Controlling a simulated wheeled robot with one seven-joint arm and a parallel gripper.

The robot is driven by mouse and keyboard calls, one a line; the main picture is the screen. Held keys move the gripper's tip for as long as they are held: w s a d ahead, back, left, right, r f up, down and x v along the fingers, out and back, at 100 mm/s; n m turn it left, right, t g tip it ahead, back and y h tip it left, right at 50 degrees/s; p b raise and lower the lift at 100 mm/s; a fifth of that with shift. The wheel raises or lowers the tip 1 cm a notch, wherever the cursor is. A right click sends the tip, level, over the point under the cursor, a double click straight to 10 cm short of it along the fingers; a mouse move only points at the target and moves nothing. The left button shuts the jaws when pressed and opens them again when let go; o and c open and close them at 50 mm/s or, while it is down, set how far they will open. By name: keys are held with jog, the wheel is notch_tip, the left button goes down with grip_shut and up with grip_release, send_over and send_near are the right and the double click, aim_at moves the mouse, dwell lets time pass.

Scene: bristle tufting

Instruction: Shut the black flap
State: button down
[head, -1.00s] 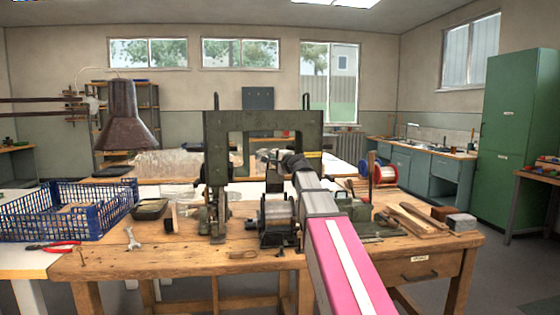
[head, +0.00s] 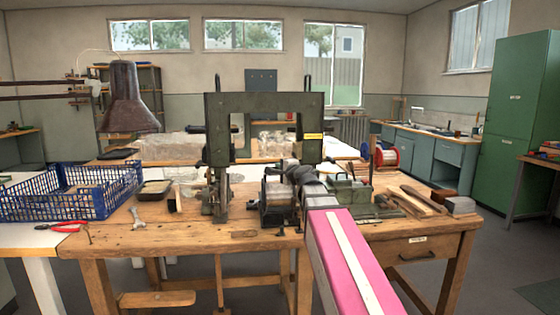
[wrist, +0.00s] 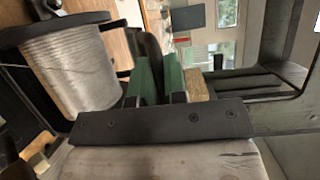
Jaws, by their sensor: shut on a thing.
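A green bristle machine (head: 221,150) stands on the wooden bench. At its base a wire spool (head: 277,194) sits in a black holder. In the wrist view the spool (wrist: 72,65) is close by at upper left, with black frame parts around it. My gripper (wrist: 158,65) shows its green fingers close together, right of the spool. A dark, curved piece (wrist: 151,45) shows at the fingertips; it may be the black flap, but I cannot tell its whole shape or how far it is open. In the head view my wrist hides the fingers beside the spool.
A blue crate (head: 75,205), red-handled pliers (head: 68,227) and a wrench (head: 137,218) are at left. The bench's front strip is mostly clear.

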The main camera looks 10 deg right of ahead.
jog(key=shift+s+f, duration=0.35)
jog(key=shift+f, duration=0.5)
jog(key=shift+s+f, duration=0.3)
jog(key=shift+f, duration=0.5)
jog(key=c, duration=1.2)
grip_release()
jog(key=shift+s, duration=0.15)
